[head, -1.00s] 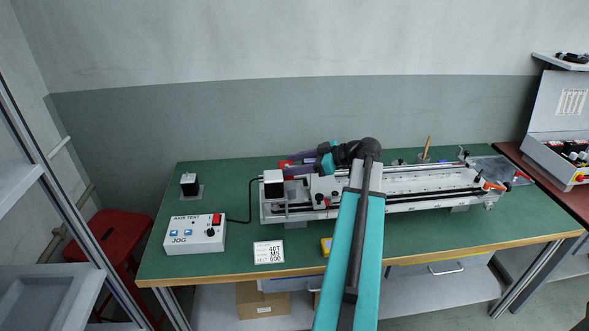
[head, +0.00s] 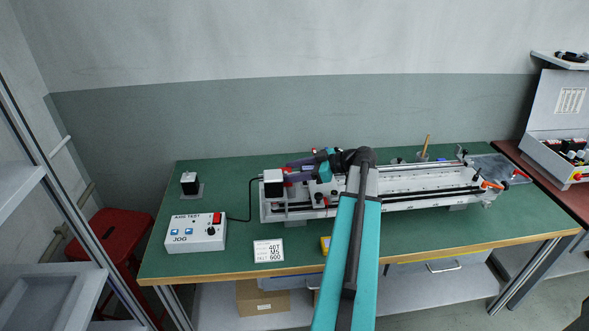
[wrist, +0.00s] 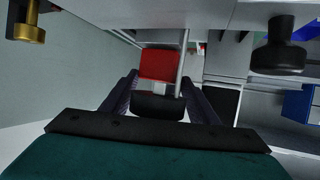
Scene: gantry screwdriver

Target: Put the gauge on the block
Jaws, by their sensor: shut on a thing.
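My gripper (head: 298,172) reaches left over the far side of the gantry machine, its purple fingers near a white and black housing (head: 273,188). In the wrist view the fingers (wrist: 160,88) are shut on a red and black piece that appears to be the gauge (wrist: 159,64). Its red face shows beyond the fingers, and its details are hidden. In the head view the gauge is mostly hidden by the fingers. A small dark block (head: 189,180) sits on a grey plate at the table's left; I cannot tell whether it is the task's block.
The gantry machine (head: 410,203) fills the table's right half. A jog control box (head: 195,234) and a white label card (head: 268,251) lie in front. In the wrist view, a brass knob (wrist: 25,27) and a black knob (wrist: 278,47) flank the gripper. The green table (head: 230,172) is clear behind left.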

